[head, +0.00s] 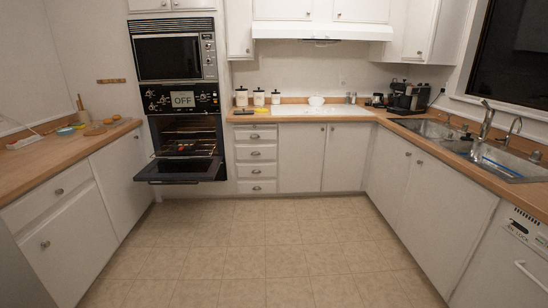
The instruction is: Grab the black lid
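No separate black lid can be made out clearly from here. Three white canisters stand on the back counter just right of the wall ovens: the left canister (241,97), the middle canister (259,98) and the right canister (275,98). Each has a small dark top, too small to tell whether it is a whole lid or a knob. Neither of my grippers is in view.
The lower wall oven's door (180,170) hangs open, jutting out low over the floor. A black coffee machine (408,96) stands in the back right corner. The sink (500,160) is on the right counter (455,163). The tiled floor (265,245) is clear.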

